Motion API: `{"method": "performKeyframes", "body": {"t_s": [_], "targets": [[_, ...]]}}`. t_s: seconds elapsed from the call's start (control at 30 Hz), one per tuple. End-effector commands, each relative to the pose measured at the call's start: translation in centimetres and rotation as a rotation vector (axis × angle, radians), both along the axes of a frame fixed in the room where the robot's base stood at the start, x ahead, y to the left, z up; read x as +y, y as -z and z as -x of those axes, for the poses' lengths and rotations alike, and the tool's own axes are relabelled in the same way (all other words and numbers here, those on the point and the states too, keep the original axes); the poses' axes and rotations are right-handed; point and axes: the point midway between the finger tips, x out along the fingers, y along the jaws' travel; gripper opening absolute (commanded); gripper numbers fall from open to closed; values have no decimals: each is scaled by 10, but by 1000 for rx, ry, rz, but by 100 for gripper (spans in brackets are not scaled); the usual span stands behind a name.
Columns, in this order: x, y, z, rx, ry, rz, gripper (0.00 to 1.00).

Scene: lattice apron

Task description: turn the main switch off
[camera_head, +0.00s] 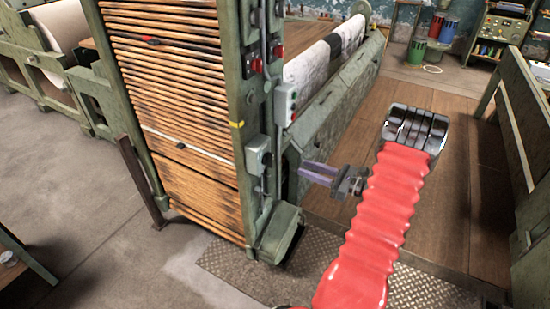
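A grey-green box (257,154) sits low on the green machine post; it may be the main switch, but its lever and position are too small to read. Above it on the post are red controls (257,65) and a grey box with a red button (286,103). My gripper (304,170) points left toward the post, its purple-grey fingers to the right of the low box and apart from it in the picture. The fingers lie close together, and whether a gap lies between them is unclear. Nothing shows held in them.
The green post (243,130) carries a slatted wooden panel (180,110). A pale roll (325,60) and green guard (335,100) lie behind my gripper. A green foot block (279,233) stands below. A wooden walkway (460,200) is on the right; open concrete (90,210) lies left.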

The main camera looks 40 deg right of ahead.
Motion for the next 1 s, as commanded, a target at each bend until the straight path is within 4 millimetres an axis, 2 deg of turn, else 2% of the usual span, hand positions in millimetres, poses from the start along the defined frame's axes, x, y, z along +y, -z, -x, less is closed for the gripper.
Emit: {"method": "performKeyframes", "body": {"t_s": [0.17,0.8,1.0], "targets": [[8,0,-18,1,-4,0,29],[40,0,-109,1,-3,0,29],[45,0,-123,1,-2,1,29]]}}
